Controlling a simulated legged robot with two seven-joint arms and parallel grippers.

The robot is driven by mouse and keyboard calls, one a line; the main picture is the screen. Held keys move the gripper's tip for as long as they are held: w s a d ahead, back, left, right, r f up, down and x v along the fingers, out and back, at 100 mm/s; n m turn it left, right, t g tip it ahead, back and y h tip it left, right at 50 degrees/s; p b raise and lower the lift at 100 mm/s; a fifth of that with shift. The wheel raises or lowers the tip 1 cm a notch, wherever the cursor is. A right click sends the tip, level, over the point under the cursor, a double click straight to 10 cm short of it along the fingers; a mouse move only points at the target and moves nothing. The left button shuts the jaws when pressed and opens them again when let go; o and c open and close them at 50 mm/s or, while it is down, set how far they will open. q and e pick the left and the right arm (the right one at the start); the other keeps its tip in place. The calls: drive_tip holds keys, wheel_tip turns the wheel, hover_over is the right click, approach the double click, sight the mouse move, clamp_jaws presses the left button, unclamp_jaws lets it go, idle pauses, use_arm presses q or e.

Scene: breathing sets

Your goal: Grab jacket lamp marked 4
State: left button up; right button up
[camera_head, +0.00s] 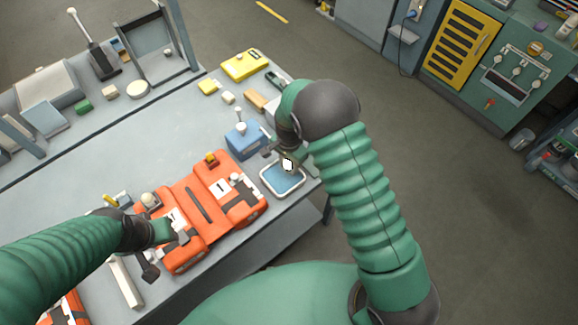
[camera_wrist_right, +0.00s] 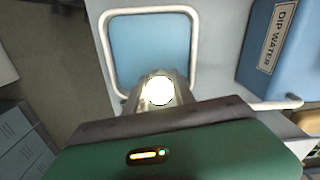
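A small lamp (camera_wrist_right: 160,91) glows bright white at my right gripper (camera_head: 283,158) and appears gripped by it; it also shows as a white spot in the head view (camera_head: 288,163). They are above or at a white-rimmed blue tray (camera_head: 266,189), also in the right wrist view (camera_wrist_right: 106,45). No 4 is readable on the lamp. An orange jacket (camera_head: 243,211) marked 1 lies on the bench left of the tray. My left gripper (camera_head: 168,255) is at the jacket's near-left end; its fingers look apart, and I see nothing between them.
A blue box (camera_head: 246,139) stands behind the tray, labelled DIP WATER in the right wrist view (camera_wrist_right: 274,45). A yellow case (camera_head: 243,64) and small blocks lie farther back. More orange (camera_head: 62,312) shows at lower left. The bench (camera_head: 95,162) has bare room left of the jacket.

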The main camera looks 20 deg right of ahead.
clamp_jaws()
drive_tip(key=shift+r, duration=0.1)
